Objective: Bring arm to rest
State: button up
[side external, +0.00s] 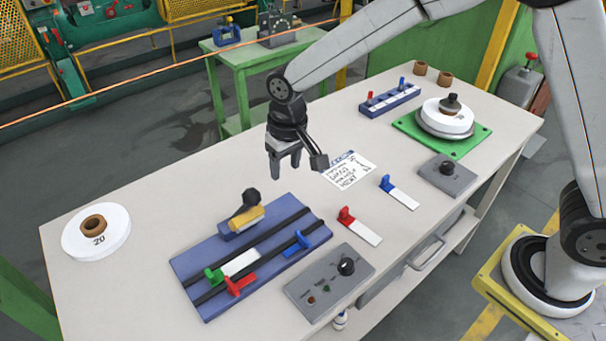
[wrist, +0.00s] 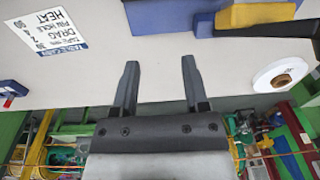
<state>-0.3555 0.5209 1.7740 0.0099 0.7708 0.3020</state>
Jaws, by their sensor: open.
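My gripper (side external: 283,158) hangs above the middle of the white table (side external: 160,200), left of a printed card (side external: 349,170). In the wrist view my gripper (wrist: 158,80) shows two dark fingers spread apart with nothing between them. It is open and empty. My arm reaches in from the right and bends downward at the wrist. The fingertips are clear of the card and the blue fixture (side external: 262,270).
The blue fixture carries rails and coloured clips. A white spool (side external: 112,238) lies at the left. Grey control boxes (side external: 331,283) and a green plate (side external: 405,126) with another spool (side external: 447,118) are on the table. A green side table (side external: 265,55) stands behind.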

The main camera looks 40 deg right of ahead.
jog(key=s+d+t, duration=0.1)
jog(key=s+d, duration=1.5)
jog(key=shift+d+f+m+t, duration=0.25)
jog(key=shift+m+t, duration=0.05)
jog(key=shift+t, duration=0.1)
